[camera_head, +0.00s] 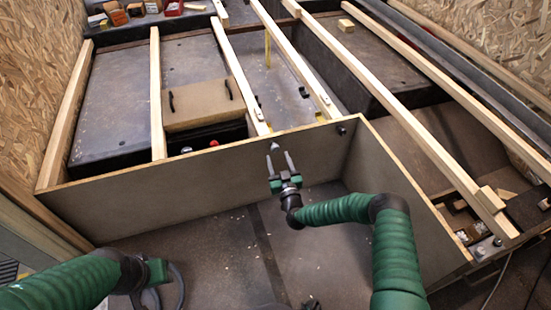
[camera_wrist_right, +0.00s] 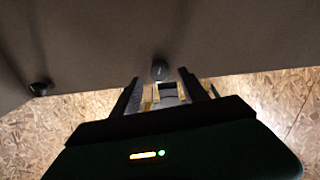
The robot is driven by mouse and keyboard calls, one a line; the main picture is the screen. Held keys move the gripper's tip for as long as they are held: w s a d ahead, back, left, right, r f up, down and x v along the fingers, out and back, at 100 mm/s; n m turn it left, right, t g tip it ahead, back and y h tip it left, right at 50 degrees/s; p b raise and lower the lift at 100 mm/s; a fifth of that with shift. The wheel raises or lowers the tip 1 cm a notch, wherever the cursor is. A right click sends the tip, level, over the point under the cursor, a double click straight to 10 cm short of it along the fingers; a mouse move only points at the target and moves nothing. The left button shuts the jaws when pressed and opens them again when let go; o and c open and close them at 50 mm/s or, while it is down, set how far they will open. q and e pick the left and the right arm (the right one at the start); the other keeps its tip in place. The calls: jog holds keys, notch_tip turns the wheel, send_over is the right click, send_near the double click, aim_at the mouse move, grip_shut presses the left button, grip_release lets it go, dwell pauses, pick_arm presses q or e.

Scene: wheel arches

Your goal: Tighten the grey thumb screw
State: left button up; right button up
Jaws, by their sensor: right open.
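A small grey knob, which looks like the grey thumb screw (camera_head: 275,146), sits at the top edge of the grey panel in the head view. In the right wrist view the knob (camera_wrist_right: 159,70) shows darker, between and just beyond the fingertips. My right gripper (camera_head: 278,156) is open, its two fingers pointing at the knob from the near side. No contact with the knob can be made out. My left gripper (camera_head: 158,277) is low at the left, away from the panel; its fingers are not clear.
A second, dark knob (camera_head: 341,130) sits near the panel corner. The grey panels (camera_head: 200,195) have pale wooden top edges. Wooden beams (camera_head: 240,75) run beyond them. A brown box (camera_head: 203,104) with black handles stands behind. The floor inside the panels is mostly clear.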

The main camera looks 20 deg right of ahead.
aim_at(276, 151)
jog(key=w+b, duration=0.1)
jog(key=w, duration=0.3)
jog(key=shift+d+f+b, duration=0.2)
jog(key=shift+b, duration=0.15)
jog(key=shift+w+r, duration=0.1)
jog(key=shift+w, duration=0.1)
pick_arm(q)
jog(key=shift+s+x, duration=0.25)
jog(key=shift+x, duration=0.95)
pick_arm(e)
grip_shut()
